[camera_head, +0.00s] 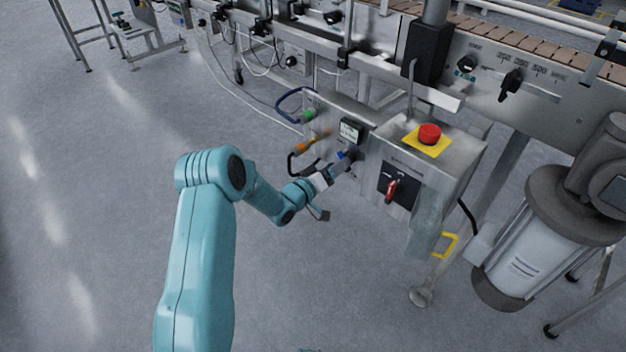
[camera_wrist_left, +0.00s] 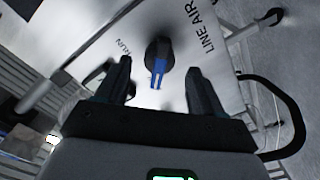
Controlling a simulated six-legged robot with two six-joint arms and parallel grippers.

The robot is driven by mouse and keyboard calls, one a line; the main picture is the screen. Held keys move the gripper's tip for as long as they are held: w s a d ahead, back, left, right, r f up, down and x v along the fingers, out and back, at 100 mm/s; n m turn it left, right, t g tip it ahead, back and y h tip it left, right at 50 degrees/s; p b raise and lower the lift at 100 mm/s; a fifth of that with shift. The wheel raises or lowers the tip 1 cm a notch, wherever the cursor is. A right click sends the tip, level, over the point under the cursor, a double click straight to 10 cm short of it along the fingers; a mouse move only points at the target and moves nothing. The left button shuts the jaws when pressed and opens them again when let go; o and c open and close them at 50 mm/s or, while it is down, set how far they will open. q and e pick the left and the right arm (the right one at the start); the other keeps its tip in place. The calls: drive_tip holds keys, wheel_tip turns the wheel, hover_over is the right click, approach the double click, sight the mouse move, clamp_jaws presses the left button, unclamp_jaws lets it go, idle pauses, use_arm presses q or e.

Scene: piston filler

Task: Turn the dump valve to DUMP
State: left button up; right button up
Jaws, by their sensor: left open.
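The blue handle points down the picture, toward the space between my fingers. My left gripper (camera_wrist_left: 160,90) is open, with one finger on each side of the handle's line, seemingly apart from it. In the head view my left gripper (camera_head: 338,167) is at the panel's front, partly hiding the valve. My right gripper is not in view.
A dark looped hose (camera_wrist_left: 290,115) lies right of my fingers. Open floor is left of the machine.

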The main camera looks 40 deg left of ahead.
use_arm(q)
drive_tip(key=s+a+p, duration=0.1)
drive_tip(key=s+p, duration=0.2)
drive_tip(key=s, duration=1)
drive_tip(key=shift+s, duration=0.1)
